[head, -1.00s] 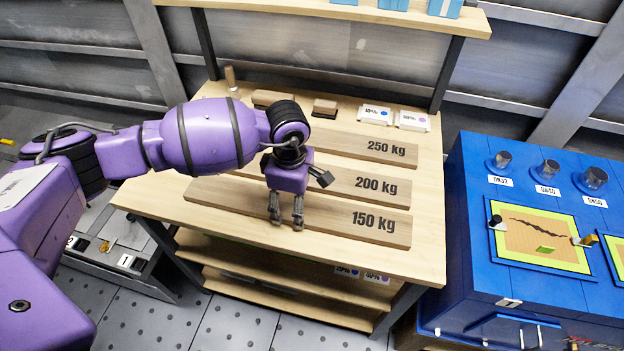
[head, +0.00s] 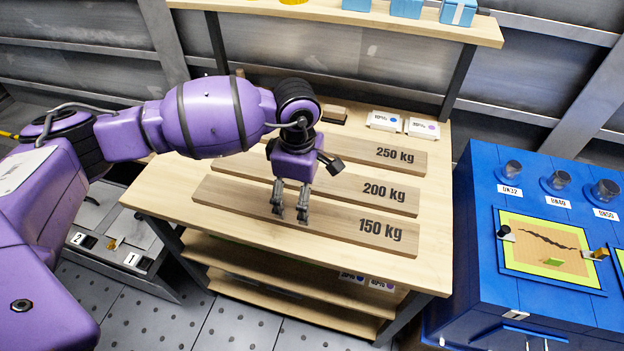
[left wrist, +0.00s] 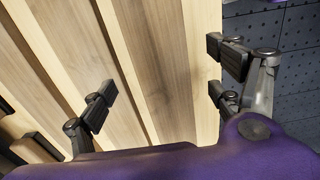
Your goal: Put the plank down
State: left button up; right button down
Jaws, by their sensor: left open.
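Three wooden planks lie flat and side by side on the workbench (head: 160,200). The front one is the 150 kg plank (head: 335,226), the middle one the 200 kg plank (head: 352,189), the back one the 250 kg plank (head: 365,152). My left gripper (head: 290,217) points down over the 150 kg plank, left of its label. In the left wrist view my left gripper (left wrist: 165,85) has its fingers wide apart, with planks between and below them and nothing gripped. I cannot tell whether a fingertip touches the plank. My right gripper is not in view.
Boxed items (head: 384,121) stand at the back of the bench, and an upper shelf (head: 350,18) holds blue boxes. A blue machine (head: 475,240) stands to the right. The bench's front strip is clear.

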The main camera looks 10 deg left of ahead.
pick_arm(q)
notch_tip(320, 180, up, 7)
dwell(0.3)
jog(key=shift+f, duration=0.1)
